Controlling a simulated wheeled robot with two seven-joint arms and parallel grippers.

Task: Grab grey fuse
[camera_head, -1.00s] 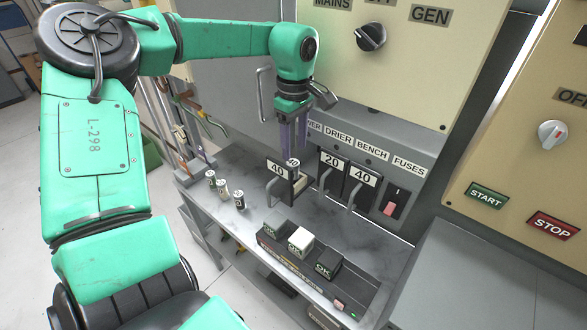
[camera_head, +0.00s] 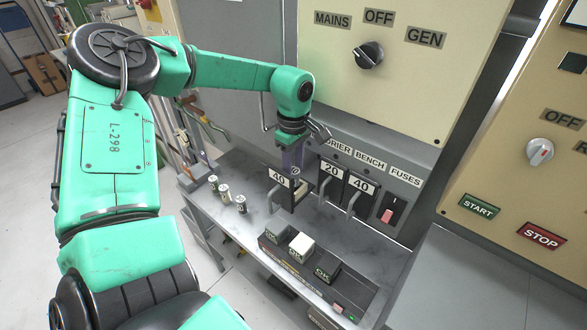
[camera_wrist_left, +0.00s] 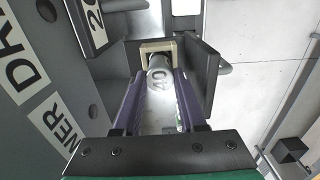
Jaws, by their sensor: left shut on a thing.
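My left gripper (camera_head: 293,168) points down over the pulled-out fuse holder marked 40 (camera_head: 279,177), the leftmost on the grey panel. In the left wrist view its purple fingers (camera_wrist_left: 159,105) are closed on a pale grey cylindrical fuse (camera_wrist_left: 160,78) with a number on it. The fuse's far end is at the beige holder clip (camera_wrist_left: 157,47); I cannot tell whether it is free of the clip. In the head view the fingers mostly hide this fuse. My right gripper is not in view.
Several small cylinders, including one at the right end (camera_head: 240,203), stand on the grey bench (camera_head: 262,217). A dark tray (camera_head: 345,312) holds blocks marked OK, one with a white top (camera_head: 301,244). Holders marked 20 (camera_head: 331,174) and 40 (camera_head: 361,183) are beside the gripper.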

